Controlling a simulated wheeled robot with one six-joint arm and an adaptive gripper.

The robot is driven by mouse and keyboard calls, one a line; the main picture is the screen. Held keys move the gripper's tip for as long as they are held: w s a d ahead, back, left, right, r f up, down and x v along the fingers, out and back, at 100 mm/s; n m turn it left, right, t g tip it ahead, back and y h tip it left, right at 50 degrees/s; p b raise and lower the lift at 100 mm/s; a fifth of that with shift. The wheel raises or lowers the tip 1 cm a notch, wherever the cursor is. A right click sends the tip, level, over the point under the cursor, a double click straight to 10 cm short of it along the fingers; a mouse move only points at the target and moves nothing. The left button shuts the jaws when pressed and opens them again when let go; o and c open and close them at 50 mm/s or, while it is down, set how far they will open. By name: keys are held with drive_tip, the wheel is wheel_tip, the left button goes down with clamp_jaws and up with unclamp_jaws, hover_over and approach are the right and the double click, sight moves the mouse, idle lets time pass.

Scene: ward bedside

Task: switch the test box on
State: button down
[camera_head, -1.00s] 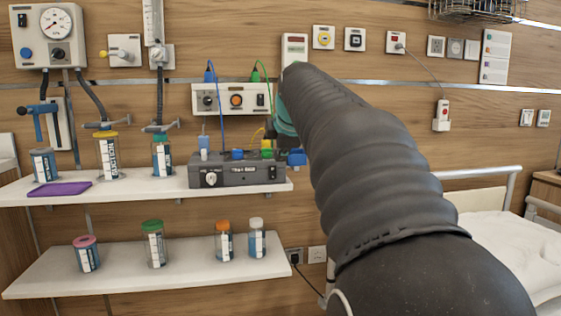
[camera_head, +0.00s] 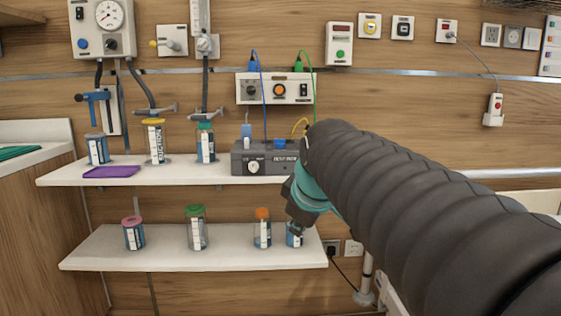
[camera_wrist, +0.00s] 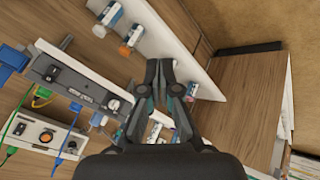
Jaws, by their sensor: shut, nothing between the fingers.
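The grey test box (camera_head: 250,163) sits on the upper shelf (camera_head: 60,178), with a pale round knob on its front. My arm hides its right end in the head view. The wrist view shows the box (camera_wrist: 78,88) at the left, with a black rocker switch (camera_wrist: 51,73) at one end and the knob (camera_wrist: 113,104) at the other. I cannot read the switch's position. My gripper (camera_head: 296,228) is in front of and below the box's right end, apart from it. In the wrist view its fingertips (camera_wrist: 160,68) are together and empty.
A wall panel (camera_head: 270,88) with an orange knob and cables is above the box. Several jars stand on the upper shelf beside a purple pad (camera_head: 111,172). The lower shelf (camera_head: 165,250) holds jars; my gripper partly covers one (camera_head: 294,238). A bed is at right.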

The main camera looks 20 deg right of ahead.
drive_tip(key=s+a+f+m+g, duration=0.1)
drive_tip(key=s+a+f+m, duration=0.2)
drive_tip(key=s+f, duration=0.4)
drive_tip(key=s+a+f+m+g+y, duration=0.1)
drive_tip(key=s+a+f+m, duration=0.2)
drive_tip(key=s+f, duration=0.5)
wheel_tip(320, 180, down, 2)
drive_tip(key=shift+s+a+f+m, duration=0.25)
drive_tip(key=shift+a+m, duration=0.05)
drive_tip(key=shift+m, duration=0.4)
drive_tip(key=shift+a, duration=0.1)
